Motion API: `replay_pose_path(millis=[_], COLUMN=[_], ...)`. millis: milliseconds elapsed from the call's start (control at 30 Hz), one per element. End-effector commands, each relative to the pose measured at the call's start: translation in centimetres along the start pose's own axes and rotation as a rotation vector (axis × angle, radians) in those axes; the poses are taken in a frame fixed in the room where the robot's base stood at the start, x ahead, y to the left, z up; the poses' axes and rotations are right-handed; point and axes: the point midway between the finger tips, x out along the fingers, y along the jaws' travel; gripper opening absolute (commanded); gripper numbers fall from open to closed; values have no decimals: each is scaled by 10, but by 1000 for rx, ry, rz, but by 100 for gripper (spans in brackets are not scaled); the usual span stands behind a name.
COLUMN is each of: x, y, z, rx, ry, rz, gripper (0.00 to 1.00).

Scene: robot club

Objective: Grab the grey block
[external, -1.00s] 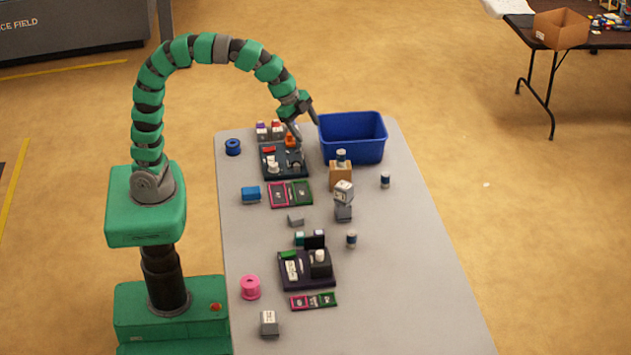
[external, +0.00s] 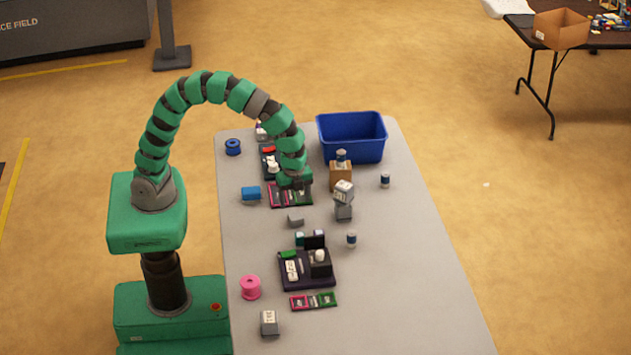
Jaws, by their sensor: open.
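A small plain grey block (external: 295,220) lies on the table near its middle. Other greyish blocks are in view: a labelled one (external: 268,323) at the near left, and a pale labelled one (external: 344,191) resting tilted on a grey one (external: 343,212) right of the middle. My gripper (external: 294,188) points down over the pink and green card tray, a little beyond the small grey block. It is open and apart from that block. The arm hides part of the far dark tray.
A blue bin (external: 352,150) stands at the far right, with a cardboard box (external: 341,175) before it. A near dark tray (external: 306,282) holds parts. The table's right side is mostly clear.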

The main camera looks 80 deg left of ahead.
Motion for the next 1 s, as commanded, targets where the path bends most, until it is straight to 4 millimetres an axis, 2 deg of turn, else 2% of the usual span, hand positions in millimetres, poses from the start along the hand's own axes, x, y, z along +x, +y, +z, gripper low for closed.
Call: replay_pose_path(millis=[33, 100, 333, 633, 900, 1000], x=[10, 18, 31, 70, 73, 73], y=[1, 1, -1, -3, -3, -3], z=[1, 1, 1, 1, 1, 1], rx=[0, 0, -1, -1, -1, -1], ry=[-3, -3, 0, -1, 1, 1], rz=[4, 5, 0, 2, -1, -1], gripper=[67, 67, 67, 67, 67, 39])
